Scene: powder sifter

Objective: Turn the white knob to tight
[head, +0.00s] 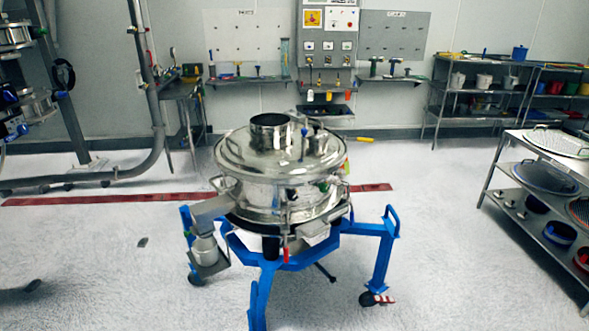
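The round steel powder sifter (283,193) stands mid-view on a blue wheeled frame (262,288). Its lid (247,152) is on, with a wide open-topped steel inlet (271,133) and smaller fittings. A small blue-handled fitting (303,141) stands upright on the lid. A red handle (286,256) hangs at the sifter's front. I cannot make out a white knob for certain at this size. Neither of my grippers is in the head view.
A steel rack (548,200) with sieves stands at the right. Shelves (478,100) with buckets stand behind it. A control panel (328,45) is on the back wall. Pipework (155,110) is at the left. The floor around the sifter is mostly clear.

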